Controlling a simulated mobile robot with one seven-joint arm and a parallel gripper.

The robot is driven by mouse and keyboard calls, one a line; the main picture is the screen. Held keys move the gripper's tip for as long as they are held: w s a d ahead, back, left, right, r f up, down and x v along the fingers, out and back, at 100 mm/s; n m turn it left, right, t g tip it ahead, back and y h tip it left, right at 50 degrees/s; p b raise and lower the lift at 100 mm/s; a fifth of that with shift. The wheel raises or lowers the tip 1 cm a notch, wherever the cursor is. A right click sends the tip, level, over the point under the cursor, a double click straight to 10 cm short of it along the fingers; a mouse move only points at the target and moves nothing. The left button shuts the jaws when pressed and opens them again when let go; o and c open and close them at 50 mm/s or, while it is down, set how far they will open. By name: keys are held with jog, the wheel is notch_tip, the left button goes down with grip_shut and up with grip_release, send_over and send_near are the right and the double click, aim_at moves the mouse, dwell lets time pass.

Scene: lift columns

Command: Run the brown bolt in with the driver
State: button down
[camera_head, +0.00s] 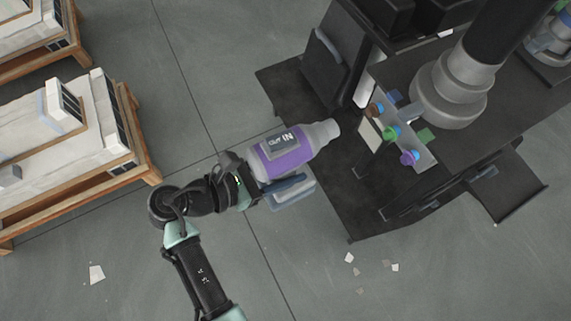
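The driver (286,157) is a purple and grey tool with a label reading "IN" on its upper face. My gripper (252,180) is at the driver's rear and holds it; the fingers are mostly hidden by the tool. The driver's grey nose (325,132) points right and slightly up in the picture, toward the bolts, with a gap between. The brown bolt (376,109) sits at the upper left of a light grey plate (417,150), beside a blue part. The nose is not touching it.
A green bolt (390,132) and a purple bolt (408,157) sit on the same plate, below the brown one. A black platform (350,205) lies below the driver's nose. Wooden pallets (140,140) with white boxes are at left.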

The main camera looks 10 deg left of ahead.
jog(key=shift+r, duration=0.2)
jog(key=shift+w+d+b, duration=0.2)
jog(key=shift+d+b, duration=0.15)
jog(key=w+d+b, duration=0.2)
jog(key=d, duration=0.1)
jog(key=shift+w+d+f, duration=0.1)
jog(key=shift+w+d, duration=0.1)
jog(key=shift+w+d+r+p, duration=0.2)
jog(key=shift+d+r+p, duration=0.05)
jog(key=shift+r+p, duration=0.1)
jog(key=shift+w+d+f, duration=0.2)
jog(key=shift+w+d, duration=0.1)
jog(key=shift+d, duration=0.1)
jog(key=shift+r+p, duration=0.1)
jog(key=shift+p, duration=0.9)
